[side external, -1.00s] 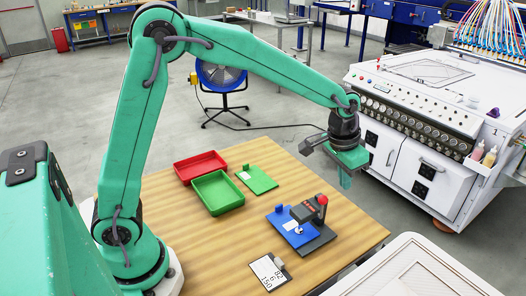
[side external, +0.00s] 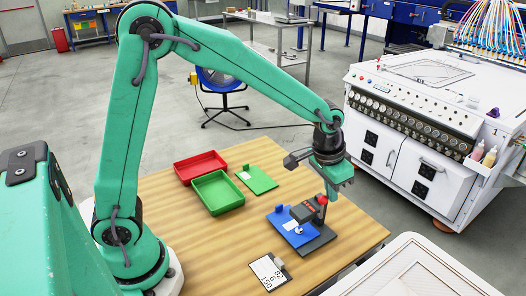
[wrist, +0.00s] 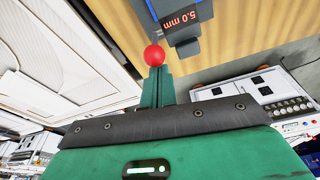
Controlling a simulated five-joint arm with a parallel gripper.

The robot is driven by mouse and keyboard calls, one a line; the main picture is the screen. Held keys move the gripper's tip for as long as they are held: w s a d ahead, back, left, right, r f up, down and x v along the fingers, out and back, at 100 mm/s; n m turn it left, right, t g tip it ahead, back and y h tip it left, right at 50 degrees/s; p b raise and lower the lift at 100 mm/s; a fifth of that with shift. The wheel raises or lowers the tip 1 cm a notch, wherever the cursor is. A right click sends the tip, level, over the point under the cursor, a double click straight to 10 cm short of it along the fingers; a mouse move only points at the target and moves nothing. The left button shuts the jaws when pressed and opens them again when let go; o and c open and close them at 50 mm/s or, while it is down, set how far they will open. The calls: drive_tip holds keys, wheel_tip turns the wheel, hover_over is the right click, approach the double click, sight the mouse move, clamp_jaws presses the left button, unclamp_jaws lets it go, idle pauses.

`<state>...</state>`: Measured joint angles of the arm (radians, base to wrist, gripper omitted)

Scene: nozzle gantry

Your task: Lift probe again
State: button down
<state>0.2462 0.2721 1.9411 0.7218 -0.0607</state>
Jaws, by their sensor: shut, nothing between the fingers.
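The probe gauge (side external: 305,216) is a dark stand with a red ball knob (side external: 323,200) on its upper part. It stands at the right of the table beside a blue plate (side external: 283,222) that lies at its foot with a small light piece on it. In the wrist view its display (wrist: 182,20) reads 5.0 mm, and the red knob (wrist: 154,55) shows just beyond my fingertips. My gripper (side external: 332,194) is shut and empty, pointing down close to the knob. I cannot tell whether the fingers touch the knob.
A red tray (side external: 200,166), a green tray (side external: 218,192) and a green plate (side external: 257,179) lie on the table (side external: 175,220) to the left. A card (side external: 268,271) reading 82, 6, 150 lies in front. A white machine (side external: 420,130) stands behind on the right.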

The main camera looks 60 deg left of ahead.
drive_tip(key=shift+s+t, duration=0.6)
idle(0.7)
drive_tip(key=shift+s+t+h, duration=0.4)
drive_tip(key=shift+s+t, duration=0.25)
drive_tip(key=shift+t, duration=0.05)
drive_tip(key=s, duration=0.3)
drive_tip(key=shift+s+f, duration=0.1)
drive_tip(key=shift+f, duration=0.3)
drive_tip(key=shift+w, duration=0.2)
drive_tip(key=shift+w+f, duration=0.15)
drive_tip(key=shift+w, duration=0.45)
drive_tip(key=shift+w, duration=0.1)
